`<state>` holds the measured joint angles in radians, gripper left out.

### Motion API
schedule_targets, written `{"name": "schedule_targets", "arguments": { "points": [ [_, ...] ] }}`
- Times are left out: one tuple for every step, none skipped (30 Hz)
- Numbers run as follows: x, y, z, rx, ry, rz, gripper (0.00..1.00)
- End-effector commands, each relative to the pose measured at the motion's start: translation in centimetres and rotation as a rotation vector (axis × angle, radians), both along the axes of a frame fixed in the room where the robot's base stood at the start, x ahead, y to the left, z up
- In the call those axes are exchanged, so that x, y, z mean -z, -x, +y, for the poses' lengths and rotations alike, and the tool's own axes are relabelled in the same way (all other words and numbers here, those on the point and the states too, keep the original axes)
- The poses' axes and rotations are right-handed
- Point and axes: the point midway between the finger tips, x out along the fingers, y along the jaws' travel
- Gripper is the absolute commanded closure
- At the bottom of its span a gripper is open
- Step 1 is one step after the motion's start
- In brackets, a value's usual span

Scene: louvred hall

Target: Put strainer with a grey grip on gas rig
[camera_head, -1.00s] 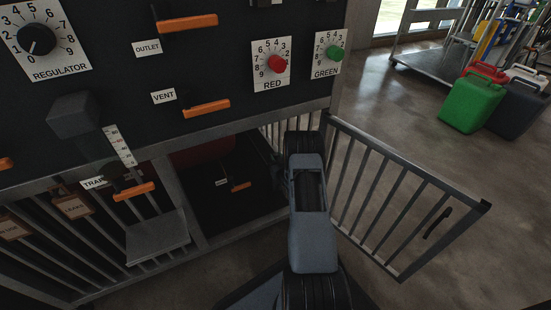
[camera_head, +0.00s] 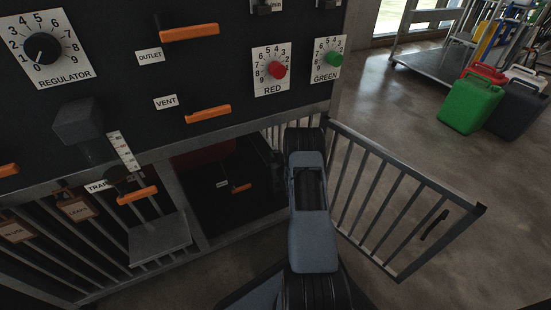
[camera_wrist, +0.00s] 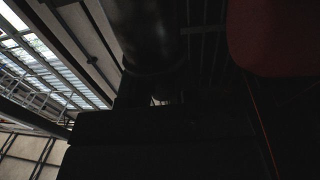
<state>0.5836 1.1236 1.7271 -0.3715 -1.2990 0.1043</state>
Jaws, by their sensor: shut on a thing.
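The gas rig (camera_head: 225,72) is a dark panel with a regulator dial, red and green knobs and orange handles, filling the left of the head view. My arm reaches forward past its lower right corner, beside the open lower bay. My gripper is mostly hidden behind my arm in the head view. In the wrist view my gripper (camera_wrist: 150,105) is a dark shape, shut on a dark cylindrical thing (camera_wrist: 150,35), which I take as the strainer. Its grip colour is too dark to tell.
A barred gate (camera_head: 400,205) stands open right of my arm. A red rounded vessel (camera_wrist: 272,35) is close at the upper right of the wrist view. Green jerrycan (camera_head: 470,105) and other cans stand on the floor far right. Floor between is clear.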

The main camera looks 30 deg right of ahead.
Motion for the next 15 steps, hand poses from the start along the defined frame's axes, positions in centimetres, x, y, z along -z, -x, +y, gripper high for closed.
{"name": "schedule_targets", "arguments": {
  "points": [
    [-1.3,0.0,0.0,0.000,0.001,-0.002,1.00],
    [-1.7,0.0,0.0,0.000,0.001,-0.002,1.00],
    [-2.2,0.0,0.0,0.000,0.001,-0.002,1.00],
    [-2.5,0.0,0.0,0.000,0.001,-0.001,1.00],
    [-2.9,0.0,0.0,0.000,0.000,-0.001,1.00],
    [-3.4,0.0,0.0,0.000,0.001,-0.001,1.00],
    [-3.8,0.0,0.0,0.000,0.001,-0.001,1.00],
    [-4.2,0.0,0.0,0.000,0.001,-0.001,1.00],
    [-4.7,0.0,0.0,0.000,0.001,-0.001,1.00],
    [-5.0,0.0,0.0,0.000,0.001,-0.001,1.00],
    [-5.4,0.0,0.0,0.000,0.001,-0.001,1.00],
    [-5.9,0.0,0.0,0.000,0.001,-0.001,1.00],
    [-6.2,0.0,0.0,0.000,0.001,-0.001,1.00],
    [-6.5,0.0,0.0,0.000,0.001,-0.001,1.00],
    [-6.9,0.0,0.0,0.000,0.001,-0.001,1.00]
  ]
}}
